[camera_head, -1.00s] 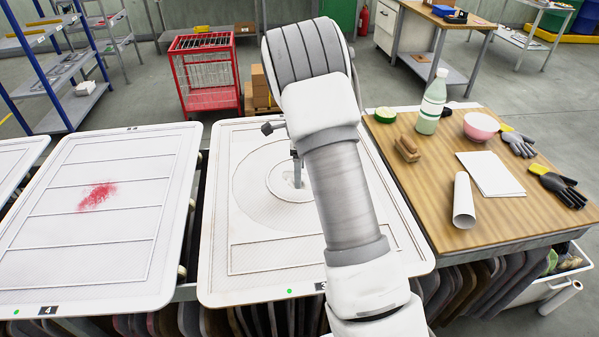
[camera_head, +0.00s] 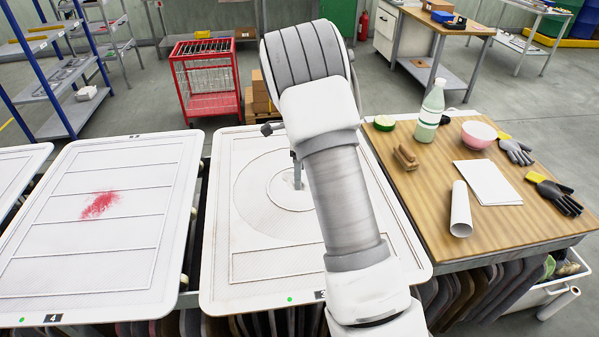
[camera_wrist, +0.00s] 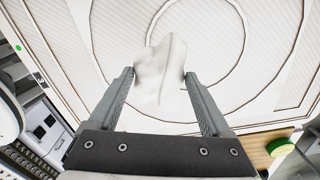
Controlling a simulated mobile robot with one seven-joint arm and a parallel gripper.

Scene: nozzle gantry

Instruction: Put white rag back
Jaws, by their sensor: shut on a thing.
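My gripper (camera_wrist: 160,85) is shut on a crumpled white rag (camera_wrist: 162,65) in the wrist view. The rag sits between the fingertips and stands up past them, over the white panel with circular lines. Whether the rag touches the panel I cannot tell. In the head view my arm covers most of the gripper, and the rag cannot be made out clearly. The panel (camera_head: 262,267) with the rings lies in the middle of the head view, under my arm.
A wooden table (camera_head: 420,205) on the right holds a green-white bottle (camera_head: 430,112), a pink bowl (camera_head: 478,133), a brush (camera_head: 405,157), white sheets (camera_head: 489,182), a white roll (camera_head: 460,209) and gloves (camera_head: 559,196). A panel with a red stain (camera_head: 99,205) lies on the left.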

